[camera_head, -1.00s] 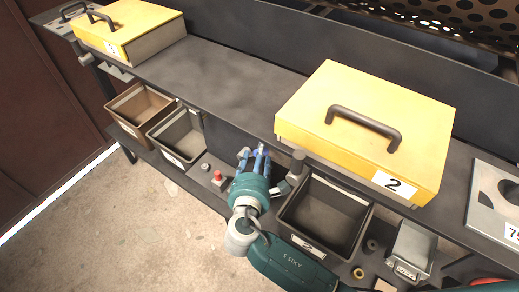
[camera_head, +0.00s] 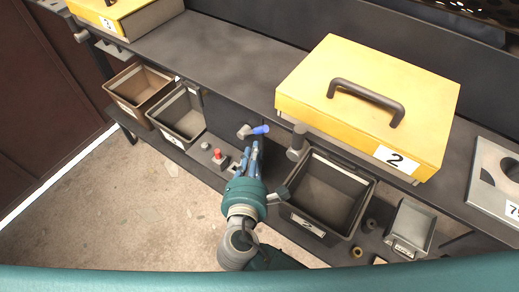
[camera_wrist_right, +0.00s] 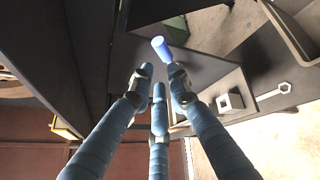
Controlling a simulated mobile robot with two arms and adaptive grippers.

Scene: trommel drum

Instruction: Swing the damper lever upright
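The damper lever (camera_head: 260,130) is a short blue handle on a grey hub, on the dark panel under the shelf, left of yellow box 2. In the head view it lies nearly level, pointing right. The right wrist view shows the blue handle (camera_wrist_right: 161,48) just beyond the fingertips. My right gripper (camera_head: 250,150) is just below the lever in the head view. Its three blue fingers (camera_wrist_right: 158,80) are apart with nothing between them, so it is open and seems clear of the handle. My left gripper is not in view.
A yellow box marked 2 (camera_head: 335,65) sits on the shelf above right. A grey knob (camera_head: 298,138) and a dark open bin (camera_head: 310,222) are right of my gripper. A red button (camera_head: 217,154) and two bins (camera_head: 125,98) (camera_head: 190,93) are to the left.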

